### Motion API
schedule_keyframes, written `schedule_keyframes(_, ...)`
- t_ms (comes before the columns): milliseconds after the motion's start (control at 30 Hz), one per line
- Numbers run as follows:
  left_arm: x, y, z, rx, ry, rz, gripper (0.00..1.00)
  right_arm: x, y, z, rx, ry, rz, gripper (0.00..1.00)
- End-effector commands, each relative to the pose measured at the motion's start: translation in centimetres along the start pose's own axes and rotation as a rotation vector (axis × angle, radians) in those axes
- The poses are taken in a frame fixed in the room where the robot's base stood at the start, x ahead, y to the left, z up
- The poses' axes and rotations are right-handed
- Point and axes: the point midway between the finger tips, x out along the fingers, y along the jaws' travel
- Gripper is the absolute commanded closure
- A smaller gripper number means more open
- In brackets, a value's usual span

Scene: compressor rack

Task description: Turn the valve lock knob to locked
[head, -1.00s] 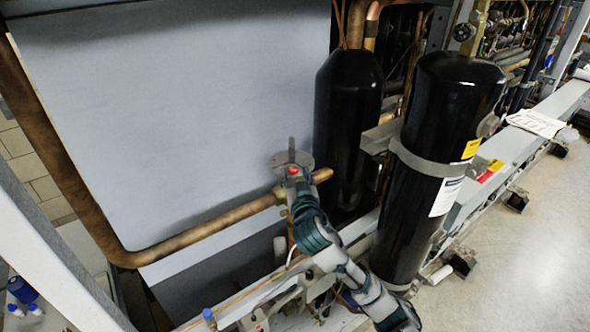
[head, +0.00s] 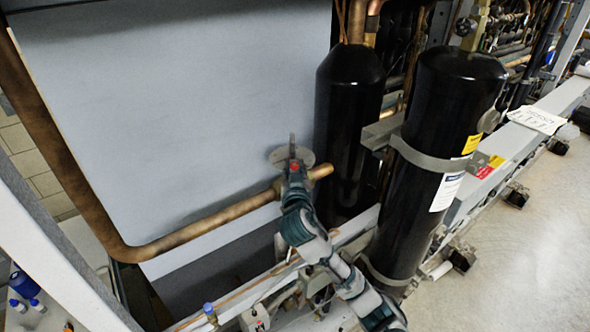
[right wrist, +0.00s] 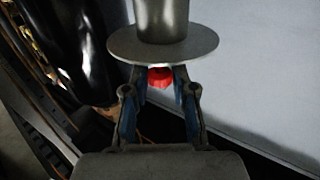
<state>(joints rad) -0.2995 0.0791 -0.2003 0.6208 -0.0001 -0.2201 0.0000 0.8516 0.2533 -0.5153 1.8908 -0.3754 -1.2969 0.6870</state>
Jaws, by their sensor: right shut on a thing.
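The red valve lock knob (right wrist: 160,77) sits under a round grey disc (right wrist: 163,45) with a grey cylinder on top in the right wrist view. My right gripper (right wrist: 160,84) is shut on the knob, one finger on each side. In the head view the gripper (head: 292,170) is at the end of the copper pipe, in front of the pale panel. A small red spot of the knob (head: 294,167) shows there, with the grey disc (head: 278,156) behind. The gripper hides most of the knob, and I cannot read its lock position. My left gripper is not in view.
A copper pipe (head: 200,222) runs to the valve from the left. Two black cylinders (head: 347,120) (head: 430,190) stand close on the right. A large pale panel (head: 180,110) is behind. Open floor (head: 520,260) lies beyond the rack at right.

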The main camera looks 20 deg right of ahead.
Motion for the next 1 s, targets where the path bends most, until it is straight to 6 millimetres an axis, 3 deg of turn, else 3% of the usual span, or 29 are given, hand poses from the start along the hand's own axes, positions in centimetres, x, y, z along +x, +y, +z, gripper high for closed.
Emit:
schedule_keyframes(200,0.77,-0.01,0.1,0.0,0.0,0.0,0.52,0.02,-0.21,0.13,0.003,-0.002,0.135,1.0)
schedule_keyframes(533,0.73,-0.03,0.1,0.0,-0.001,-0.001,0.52,-0.05,-0.15,0.01,0.0,-0.002,0.153,1.0)
schedule_keyframes(567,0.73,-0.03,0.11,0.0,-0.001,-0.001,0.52,-0.05,-0.15,0.0,0.0,-0.002,0.153,0.69)
schedule_keyframes(633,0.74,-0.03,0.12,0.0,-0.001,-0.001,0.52,-0.05,-0.14,0.0,0.0,-0.002,0.153,0.52)
schedule_keyframes(1000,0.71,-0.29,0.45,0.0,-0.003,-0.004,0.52,-0.4,-0.21,0.0,0.001,-0.001,0.152,0.49)
